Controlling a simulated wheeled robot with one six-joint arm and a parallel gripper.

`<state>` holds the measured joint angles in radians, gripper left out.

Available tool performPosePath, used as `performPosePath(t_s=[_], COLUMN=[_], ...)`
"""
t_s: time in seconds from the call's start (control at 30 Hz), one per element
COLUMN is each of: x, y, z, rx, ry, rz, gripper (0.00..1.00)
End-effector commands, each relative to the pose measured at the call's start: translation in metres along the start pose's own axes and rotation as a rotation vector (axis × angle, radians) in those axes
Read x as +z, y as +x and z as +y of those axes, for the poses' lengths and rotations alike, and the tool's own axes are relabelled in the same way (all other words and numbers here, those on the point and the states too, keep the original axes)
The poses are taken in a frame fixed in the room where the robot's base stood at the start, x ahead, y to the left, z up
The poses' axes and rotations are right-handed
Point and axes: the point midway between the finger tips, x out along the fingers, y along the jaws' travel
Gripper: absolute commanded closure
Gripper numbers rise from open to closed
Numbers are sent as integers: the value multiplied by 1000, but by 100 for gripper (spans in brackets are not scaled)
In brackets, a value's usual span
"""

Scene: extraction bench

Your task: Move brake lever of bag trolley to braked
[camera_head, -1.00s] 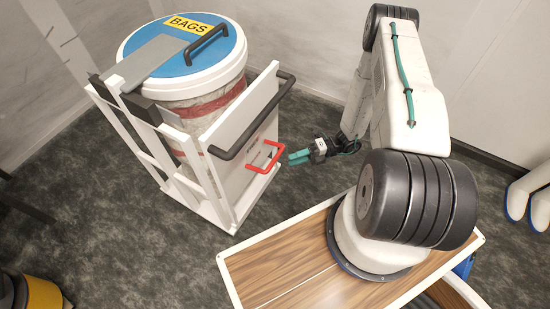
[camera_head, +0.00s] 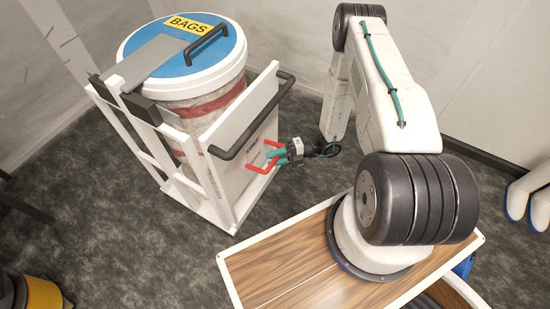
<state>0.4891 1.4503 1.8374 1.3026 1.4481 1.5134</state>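The bag trolley (camera_head: 112,128) is a white frame carrying a tall bin with a blue lid marked BAGS. Its brake lever (camera_head: 281,145) is a red U-shaped handle, low on the white front panel, standing out toward my arm. My gripper (camera_head: 272,157) has green fingers and is at the lever's outer end, overlapping it in the picture. The fingers partly cover the lever. I cannot tell whether they touch it or are closed on it.
A black push handle (camera_head: 284,92) juts out above the lever. My wood-topped base stands in front, with dark floor (camera_head: 190,255) between. White boots (camera_head: 540,205) stand at the right, and a yellow-and-black object (camera_head: 40,293) is at the lower left.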

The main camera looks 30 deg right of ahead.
Motion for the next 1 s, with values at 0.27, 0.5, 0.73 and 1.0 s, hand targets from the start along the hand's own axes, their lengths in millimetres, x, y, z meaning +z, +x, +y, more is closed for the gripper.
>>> performPosePath(t_s=[0.27,0.5,0.73,1.0], x=[0,0,-1,-1], y=[0,0,-1,-1], z=[0,0,-6,-22], rx=[0,3,44,85], ry=[0,-3,-42,-86], rz=[0,0,1,0], gripper=[90,100,100,100])
